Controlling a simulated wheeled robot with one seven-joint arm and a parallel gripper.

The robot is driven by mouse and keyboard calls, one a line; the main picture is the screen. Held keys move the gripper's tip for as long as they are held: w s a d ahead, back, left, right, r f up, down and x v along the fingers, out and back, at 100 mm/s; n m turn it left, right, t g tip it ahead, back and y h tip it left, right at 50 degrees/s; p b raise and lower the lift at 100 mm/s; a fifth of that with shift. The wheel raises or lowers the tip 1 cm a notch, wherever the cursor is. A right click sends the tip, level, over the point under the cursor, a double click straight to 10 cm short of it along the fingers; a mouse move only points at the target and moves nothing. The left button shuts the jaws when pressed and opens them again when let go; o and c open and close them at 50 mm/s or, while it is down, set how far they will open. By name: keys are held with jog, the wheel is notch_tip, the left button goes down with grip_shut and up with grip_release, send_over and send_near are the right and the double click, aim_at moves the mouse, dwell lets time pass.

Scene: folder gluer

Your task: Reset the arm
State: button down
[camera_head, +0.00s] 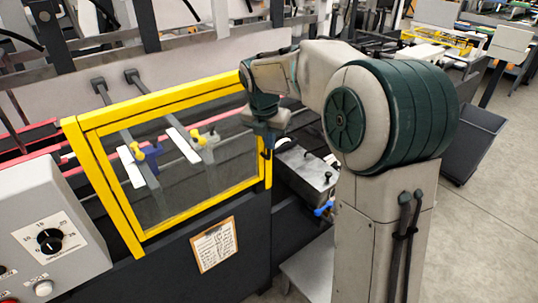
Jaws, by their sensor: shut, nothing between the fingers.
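My arm reaches from the right of the head view toward the machine, bent at the elbow. My gripper (267,146) hangs pointing down at the right end of the yellow-framed guard (97,175). It is small and dark, and its fingers look closed with nothing held. I cannot tell whether it touches the frame or is just in front of it.
A grey control box (45,225) with a black dial (50,241) stands at the left. A clipboard notice (214,245) hangs on the dark machine panel. A metal box (306,170) sits right of the guard. Floor at the right is open, beside a dark bin (470,140).

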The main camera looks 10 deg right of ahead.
jog(key=s+d+m, duration=0.2)
jog(key=s+m, duration=1.2)
jog(key=s+d+f+m+t+y, duration=0.1)
jog(key=s+d+m, duration=0.1)
jog(key=s+m, duration=1.2)
jog(key=shift+s+f+m+t+y, duration=0.2)
jog(key=shift+m+t+y, duration=0.1)
jog(key=shift+m, duration=0.3)
jog(key=shift+a, duration=0.2)
